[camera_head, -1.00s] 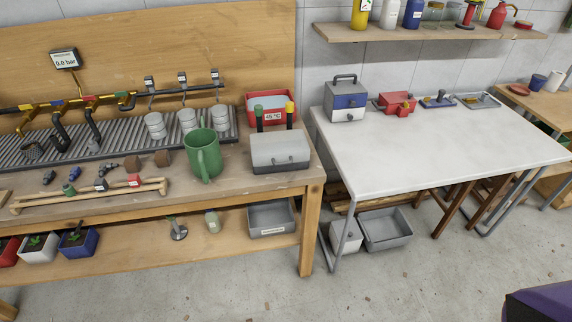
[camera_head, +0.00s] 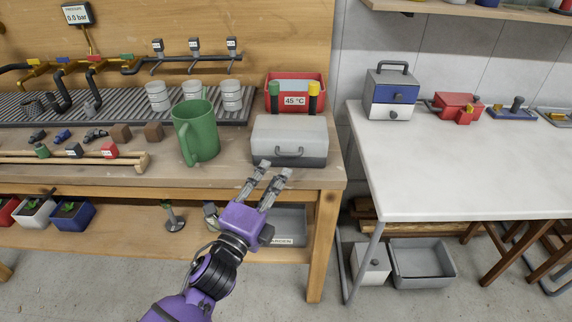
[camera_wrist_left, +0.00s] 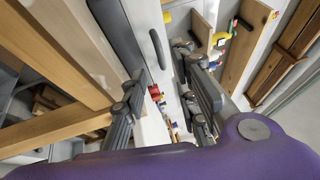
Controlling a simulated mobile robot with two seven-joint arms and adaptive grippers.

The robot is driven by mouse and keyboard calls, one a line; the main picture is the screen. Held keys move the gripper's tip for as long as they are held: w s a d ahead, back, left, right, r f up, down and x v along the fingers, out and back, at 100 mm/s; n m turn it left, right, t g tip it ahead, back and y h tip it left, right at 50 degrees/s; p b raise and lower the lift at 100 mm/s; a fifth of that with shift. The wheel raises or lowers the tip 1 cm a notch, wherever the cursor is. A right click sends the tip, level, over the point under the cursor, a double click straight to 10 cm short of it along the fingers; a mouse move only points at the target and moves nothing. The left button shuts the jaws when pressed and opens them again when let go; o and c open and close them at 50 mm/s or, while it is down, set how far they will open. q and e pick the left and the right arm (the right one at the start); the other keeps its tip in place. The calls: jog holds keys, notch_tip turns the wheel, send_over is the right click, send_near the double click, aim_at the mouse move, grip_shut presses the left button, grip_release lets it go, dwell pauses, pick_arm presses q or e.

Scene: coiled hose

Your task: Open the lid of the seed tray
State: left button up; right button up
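The seed tray (camera_head: 300,158) is a grey box at the right end of the wooden bench. Its light grey lid (camera_head: 289,130) is down, with a dark bar handle (camera_head: 289,152) on the front. My left gripper (camera_head: 276,168) is at the tray's front, below the handle, with its two fingers apart and nothing between them. In the left wrist view, a dark handle (camera_wrist_left: 157,48) shows ahead of the spread fingers (camera_wrist_left: 162,100). I cannot tell whether a fingertip touches the tray. My right gripper is not in view.
A green mug (camera_head: 196,130) stands left of the tray. A red bin labelled 45 °C (camera_head: 295,103) is behind it, with green and yellow-topped posts between. A white table (camera_head: 450,170) stands right across a gap. A grey bin (camera_head: 290,223) sits on the shelf below.

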pick_arm(q)
send_near(290, 138)
jog(key=w+d, duration=0.3)
jog(key=shift+w+f, duration=0.3)
jog(key=shift+f, duration=0.1)
jog(key=shift+c, duration=0.2)
grip_shut()
